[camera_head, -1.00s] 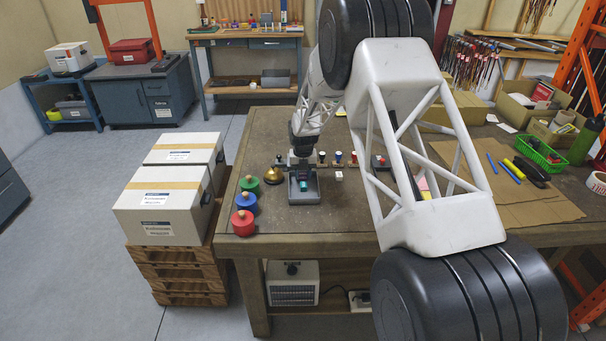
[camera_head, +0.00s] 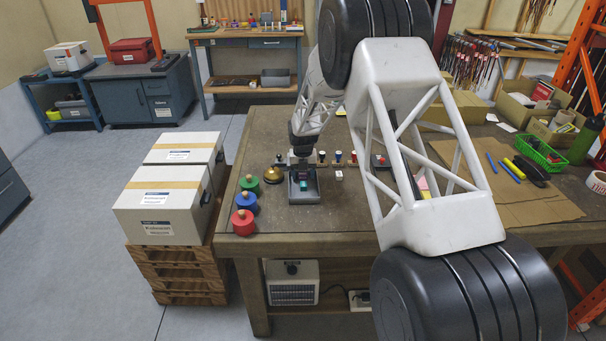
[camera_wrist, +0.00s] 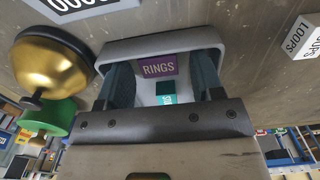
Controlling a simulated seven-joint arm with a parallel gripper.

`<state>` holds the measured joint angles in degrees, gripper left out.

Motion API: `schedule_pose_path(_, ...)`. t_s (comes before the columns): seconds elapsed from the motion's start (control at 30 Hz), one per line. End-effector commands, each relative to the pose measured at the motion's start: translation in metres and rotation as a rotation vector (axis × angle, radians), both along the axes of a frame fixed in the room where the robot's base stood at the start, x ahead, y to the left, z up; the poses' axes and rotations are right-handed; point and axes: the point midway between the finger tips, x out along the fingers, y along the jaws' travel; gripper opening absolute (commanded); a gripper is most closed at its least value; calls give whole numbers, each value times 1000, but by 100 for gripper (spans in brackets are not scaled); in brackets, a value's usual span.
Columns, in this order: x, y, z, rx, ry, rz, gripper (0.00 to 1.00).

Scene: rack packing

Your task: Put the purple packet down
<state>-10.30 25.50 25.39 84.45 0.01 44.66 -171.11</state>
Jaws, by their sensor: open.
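The purple packet (camera_wrist: 158,66), lettered RINGS, lies inside the grey bin (camera_wrist: 160,44) in the wrist view. A teal packet (camera_wrist: 166,99) is beside it, nearer the palm. My gripper (camera_wrist: 162,78) is open, with its dark fingers apart on either side of the packets, reaching into the bin. No finger is seen closed on the purple packet. In the head view the bin (camera_head: 304,199) stands on the bench under my gripper (camera_head: 303,163); the teal packet (camera_head: 303,184) shows there, but I cannot make out the purple one.
A brass bell (camera_head: 260,174) and green, blue and red knobbed discs (camera_head: 243,225) stand left of the bin. A white box lettered LOOPS (camera_wrist: 304,40) is to the right. Small spools (camera_head: 338,156) stand behind. Bare bench (camera_head: 300,222) lies in front.

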Motion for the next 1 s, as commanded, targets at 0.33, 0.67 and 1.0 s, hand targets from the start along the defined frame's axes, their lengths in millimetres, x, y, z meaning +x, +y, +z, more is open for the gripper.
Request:
schedule_pose_path(0.33, 0, 0, 31, 0, -3, 0, 61)
schedule_pose_path(0.67, 0, 0, 83, 0, -3, 0, 61)
schedule_pose_path(1.0, 0, 0, 118, 0, 0, 0, 61)
